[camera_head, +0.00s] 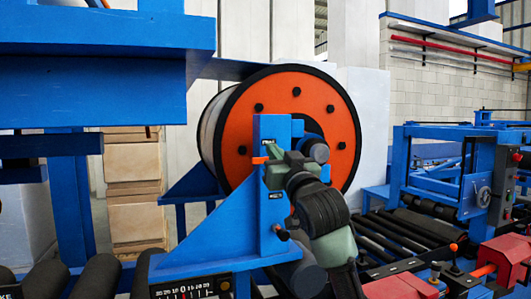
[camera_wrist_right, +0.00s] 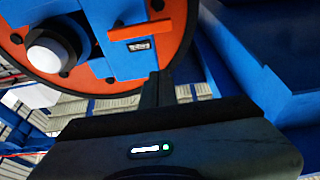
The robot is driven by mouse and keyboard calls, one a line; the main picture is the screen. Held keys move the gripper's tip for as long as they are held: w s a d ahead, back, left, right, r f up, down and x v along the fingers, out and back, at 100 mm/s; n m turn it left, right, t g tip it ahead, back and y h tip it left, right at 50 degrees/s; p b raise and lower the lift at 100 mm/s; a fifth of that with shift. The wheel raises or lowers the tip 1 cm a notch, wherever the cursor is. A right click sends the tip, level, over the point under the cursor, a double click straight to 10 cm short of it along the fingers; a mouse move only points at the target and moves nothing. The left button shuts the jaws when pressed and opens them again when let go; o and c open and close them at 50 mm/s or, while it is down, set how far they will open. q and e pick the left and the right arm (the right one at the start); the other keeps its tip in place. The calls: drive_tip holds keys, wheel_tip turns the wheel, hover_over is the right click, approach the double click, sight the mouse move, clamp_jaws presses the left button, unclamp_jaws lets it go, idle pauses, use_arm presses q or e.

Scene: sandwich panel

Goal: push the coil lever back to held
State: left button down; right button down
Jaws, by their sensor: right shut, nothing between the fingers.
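The coil lever is a small orange bar (camera_head: 261,160) on the blue post (camera_head: 267,225) in front of the big orange-faced coil (camera_head: 266,92). In the right wrist view the lever (camera_wrist_right: 140,30) lies across the blue plate, above a small dark label (camera_wrist_right: 138,45) too small to read. My right gripper (camera_head: 271,172) is beside the lever at the post, seen from behind. In the wrist view its shut, empty fingers (camera_wrist_right: 160,78) point up towards the lever's right end; I cannot tell whether they touch it. My left gripper is out of view.
A black knob (camera_head: 282,233) sticks out of the post below my wrist. A blue beam (camera_head: 105,45) overhangs at upper left. Black rollers (camera_head: 95,277) lie at lower left. A red machine part (camera_head: 497,262) with small levers stands at lower right.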

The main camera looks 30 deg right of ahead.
drive_tip(key=w+d+f+p, duration=0.1)
drive_tip(key=w+p, duration=0.2)
drive_tip(key=w, duration=0.3)
drive_tip(key=shift+d+f, duration=0.2)
drive_tip(key=shift+f, duration=0.2)
